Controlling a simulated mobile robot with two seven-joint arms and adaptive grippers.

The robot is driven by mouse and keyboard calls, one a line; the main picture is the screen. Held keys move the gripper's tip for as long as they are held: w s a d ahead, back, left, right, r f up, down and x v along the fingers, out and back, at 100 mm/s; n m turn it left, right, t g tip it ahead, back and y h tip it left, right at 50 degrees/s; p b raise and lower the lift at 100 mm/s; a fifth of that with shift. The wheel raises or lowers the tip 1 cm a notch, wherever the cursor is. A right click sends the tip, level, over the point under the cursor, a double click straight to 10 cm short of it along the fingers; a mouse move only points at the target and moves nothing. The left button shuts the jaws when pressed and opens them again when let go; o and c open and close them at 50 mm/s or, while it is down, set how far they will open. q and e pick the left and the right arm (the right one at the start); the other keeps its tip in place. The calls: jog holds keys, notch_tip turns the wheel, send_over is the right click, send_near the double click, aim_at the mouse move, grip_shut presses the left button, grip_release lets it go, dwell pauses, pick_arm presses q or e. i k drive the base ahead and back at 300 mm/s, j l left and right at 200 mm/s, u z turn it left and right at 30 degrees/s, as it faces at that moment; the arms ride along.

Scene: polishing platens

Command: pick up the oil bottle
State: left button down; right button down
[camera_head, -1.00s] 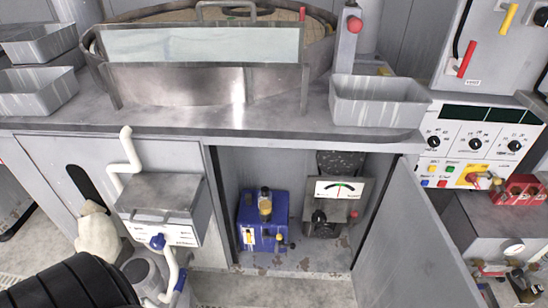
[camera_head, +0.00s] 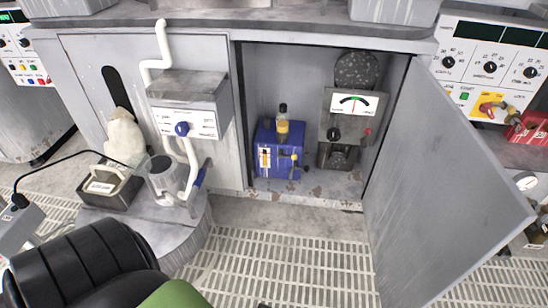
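A small bottle with amber contents and a dark cap (camera_head: 283,125), which looks like the oil bottle, stands upright at the top of a blue box-shaped unit (camera_head: 268,158). The unit sits on the floor of the open cabinet under the bench. The bottle's lower end meets the unit's top; I cannot tell how it is seated. Neither of my grippers shows in the head view, and nothing is touching the bottle.
A grey meter unit (camera_head: 343,128) stands right of the blue unit. The cabinet door (camera_head: 440,190) is swung open to the right. A grey box with white pipes (camera_head: 190,113) is left of the opening. A black ribbed object (camera_head: 85,262) fills the lower left. Floor grating (camera_head: 295,262) in front is clear.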

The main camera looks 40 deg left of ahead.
aim_at(283, 114)
jog(key=j+u, duration=0.1)
jog(key=u, duration=0.35)
jog(key=j+u, duration=0.1)
jog(key=u, duration=0.35)
